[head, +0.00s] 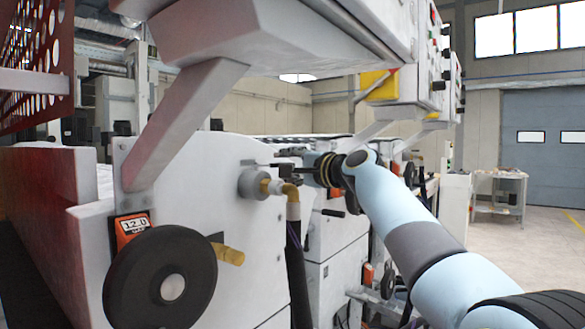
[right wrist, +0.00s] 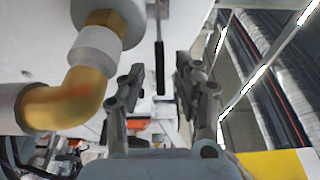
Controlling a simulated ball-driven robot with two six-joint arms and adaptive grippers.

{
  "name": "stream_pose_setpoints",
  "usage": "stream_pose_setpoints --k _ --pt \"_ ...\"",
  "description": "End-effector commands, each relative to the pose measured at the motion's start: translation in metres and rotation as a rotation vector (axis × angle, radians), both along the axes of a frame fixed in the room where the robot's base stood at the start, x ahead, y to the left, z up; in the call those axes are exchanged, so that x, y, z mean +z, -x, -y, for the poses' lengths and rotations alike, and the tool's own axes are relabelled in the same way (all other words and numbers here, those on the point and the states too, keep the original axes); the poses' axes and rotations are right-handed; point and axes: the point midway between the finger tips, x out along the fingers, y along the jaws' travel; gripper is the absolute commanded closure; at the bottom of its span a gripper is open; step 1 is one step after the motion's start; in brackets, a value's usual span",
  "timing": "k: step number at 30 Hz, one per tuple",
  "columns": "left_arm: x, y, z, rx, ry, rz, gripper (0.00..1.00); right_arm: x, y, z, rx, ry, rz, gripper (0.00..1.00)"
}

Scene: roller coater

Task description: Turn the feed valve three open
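My right gripper (head: 285,162) reaches in from the right to the white machine's side panel, just above and right of a brass elbow fitting (head: 283,189). In the right wrist view my right gripper (right wrist: 160,98) is open, its two grey fingers spread apart. A thin lever with a black grip (right wrist: 160,67) shows in the gap between the fingers, with no visible contact. It looks like a valve handle, but I see no label naming it as feed valve three. The brass elbow (right wrist: 68,97) is left of the fingers. My left gripper is not in view.
A black handwheel (head: 160,278) with an orange counter (head: 131,226) is at the lower left. A dark hose (head: 297,262) hangs below the elbow. A slanted white support (head: 185,125) and overhanging housing are above. Open floor (head: 530,240) lies at the right.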

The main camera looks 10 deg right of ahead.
Motion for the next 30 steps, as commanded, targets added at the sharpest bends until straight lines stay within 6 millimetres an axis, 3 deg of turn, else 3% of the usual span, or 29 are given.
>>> stream_pose_setpoints --k 5,19,30 --pt "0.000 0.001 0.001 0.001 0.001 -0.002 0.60 -0.001 0.013 0.009 -0.001 0.000 0.001 0.67" --pt "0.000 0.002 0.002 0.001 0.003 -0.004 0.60 -0.002 0.090 0.055 -0.002 0.001 0.000 0.67" --pt "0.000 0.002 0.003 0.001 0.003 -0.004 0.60 -0.001 0.102 0.061 0.000 0.001 -0.002 0.67"
